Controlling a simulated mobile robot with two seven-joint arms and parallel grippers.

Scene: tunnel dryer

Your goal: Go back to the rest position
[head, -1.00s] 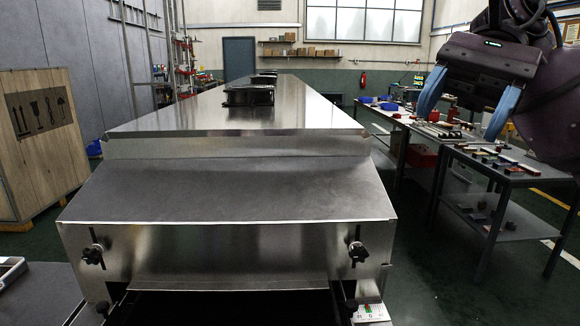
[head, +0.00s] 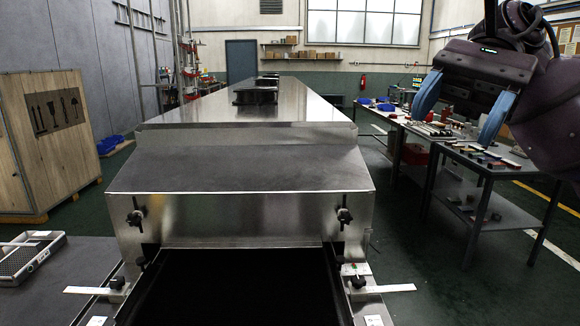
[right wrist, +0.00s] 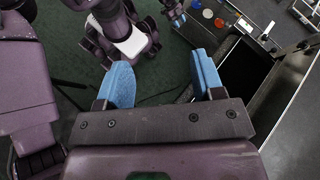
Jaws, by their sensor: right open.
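My right gripper (head: 452,130) hangs in the upper right of the head view, open and empty, its two blue fingers well apart. My left gripper is not in the head view. A small blue part at the top of the right wrist view seems to belong to it, but its jaws cannot be made out.
The steel tunnel dryer (head: 240,170) stands ahead, its dark belt (head: 235,285) running toward me. A grey wire tray (head: 25,255) lies on the table at left. A wooden crate (head: 45,150) stands behind it. A cluttered workbench (head: 480,165) stands at right. Floor between dryer and bench is clear.

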